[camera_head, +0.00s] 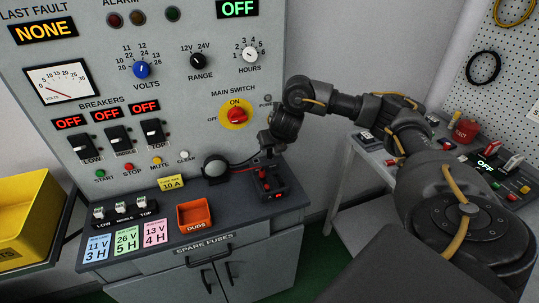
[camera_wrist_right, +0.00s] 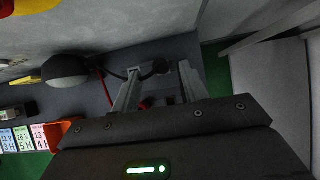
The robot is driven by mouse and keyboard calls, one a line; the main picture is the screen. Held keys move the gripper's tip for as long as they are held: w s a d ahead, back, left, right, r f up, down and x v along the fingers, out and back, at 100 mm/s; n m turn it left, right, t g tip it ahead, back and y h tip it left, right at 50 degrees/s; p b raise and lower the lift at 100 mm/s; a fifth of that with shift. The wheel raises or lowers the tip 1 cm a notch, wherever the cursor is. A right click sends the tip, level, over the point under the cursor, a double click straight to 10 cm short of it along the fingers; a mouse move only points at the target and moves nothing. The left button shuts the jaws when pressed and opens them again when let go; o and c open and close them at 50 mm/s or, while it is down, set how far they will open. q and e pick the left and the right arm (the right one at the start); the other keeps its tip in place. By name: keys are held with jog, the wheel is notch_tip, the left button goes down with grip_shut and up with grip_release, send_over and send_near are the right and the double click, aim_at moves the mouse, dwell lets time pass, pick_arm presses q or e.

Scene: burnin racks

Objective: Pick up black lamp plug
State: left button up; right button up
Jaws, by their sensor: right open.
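The black lamp plug (camera_wrist_right: 160,67) shows in the right wrist view as a small dark rounded piece at the end of a black cord. The cord runs left to a dark dome lamp (camera_wrist_right: 68,70), which also stands on the counter in the head view (camera_head: 215,167). My right gripper (camera_wrist_right: 159,70) is open, with its two fingers on either side of the plug; I cannot tell whether they touch it. In the head view my right gripper (camera_head: 271,145) points down over the counter's right end and hides the plug. My left gripper is not in view.
A dark block with red parts (camera_head: 268,182) stands below my right gripper. A red cord runs near the lamp. An orange bin (camera_head: 194,215) and a yellow fuse label (camera_head: 171,183) are to the left. The panel with its red main switch (camera_head: 237,115) rises close behind.

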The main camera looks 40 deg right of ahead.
aim_at(270, 150)
jog(key=x, duration=0.4)
jog(key=shift+w+f, duration=0.1)
jog(key=shift+f, duration=0.15)
jog(key=shift+r, duration=0.1)
jog(key=shift+c, duration=0.3)
jog(key=c, duration=0.8)
